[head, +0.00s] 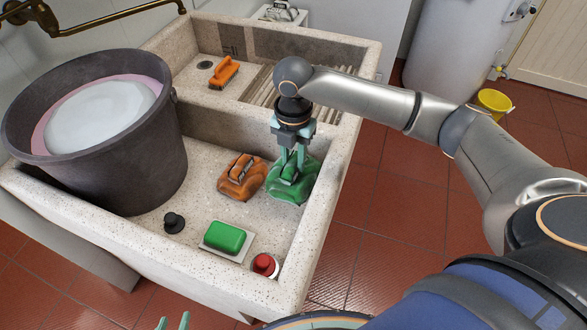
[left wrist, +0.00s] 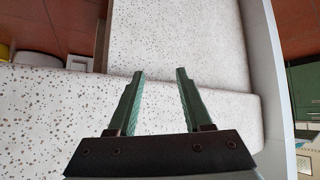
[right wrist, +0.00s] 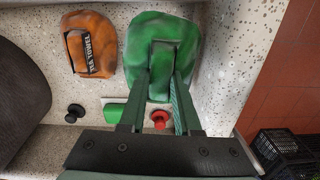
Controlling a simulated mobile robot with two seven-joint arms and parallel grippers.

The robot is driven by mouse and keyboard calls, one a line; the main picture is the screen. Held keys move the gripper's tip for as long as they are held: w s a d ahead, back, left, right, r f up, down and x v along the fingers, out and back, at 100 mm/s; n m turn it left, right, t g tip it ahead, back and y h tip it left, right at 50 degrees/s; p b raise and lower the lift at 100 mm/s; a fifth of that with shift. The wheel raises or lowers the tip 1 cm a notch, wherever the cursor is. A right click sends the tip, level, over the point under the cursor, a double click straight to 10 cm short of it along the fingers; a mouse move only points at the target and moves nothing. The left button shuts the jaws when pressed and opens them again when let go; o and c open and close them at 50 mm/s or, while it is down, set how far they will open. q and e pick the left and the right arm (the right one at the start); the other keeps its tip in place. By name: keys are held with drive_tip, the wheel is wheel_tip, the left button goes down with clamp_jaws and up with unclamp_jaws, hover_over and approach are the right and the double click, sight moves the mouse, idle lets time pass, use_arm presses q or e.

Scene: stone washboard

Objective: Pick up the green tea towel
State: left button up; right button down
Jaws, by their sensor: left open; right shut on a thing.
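The green tea towel (head: 300,187) is a folded bundle lying in the stone basin, close to its right wall. My right gripper (head: 290,172) comes down from above and is shut on the raised middle fold of the towel. The right wrist view also shows the green towel (right wrist: 158,35) between the fingers of the right gripper (right wrist: 160,90). The towel seems to rest on the basin floor; any gap beneath it cannot be seen. My left gripper (head: 173,321) shows only its fingertips at the bottom edge. In the left wrist view it (left wrist: 159,73) is open and empty.
An orange towel (head: 242,176) with a label lies just left of the green one. A green soap bar (head: 225,237), a black plug (head: 174,222) and a red-topped item (head: 264,265) are nearer. A large dark bucket (head: 150,160) fills the left. An orange brush (head: 224,72) lies behind.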

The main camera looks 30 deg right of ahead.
sight(293, 161)
use_arm(q)
drive_tip(key=a+r+p, duration=0.1)
drive_tip(key=s+r+p, duration=0.1)
drive_tip(key=p, duration=0.1)
drive_tip(key=shift+a+r+p, duration=0.15)
drive_tip(key=shift+a+p, duration=0.15)
drive_tip(key=shift+a, duration=0.05)
use_arm(e)
wheel_tip(293, 161, up, 20)
drive_tip(key=shift+r, duration=0.15)
drive_tip(key=c, duration=1.1)
unclamp_jaws()
clamp_jaws()
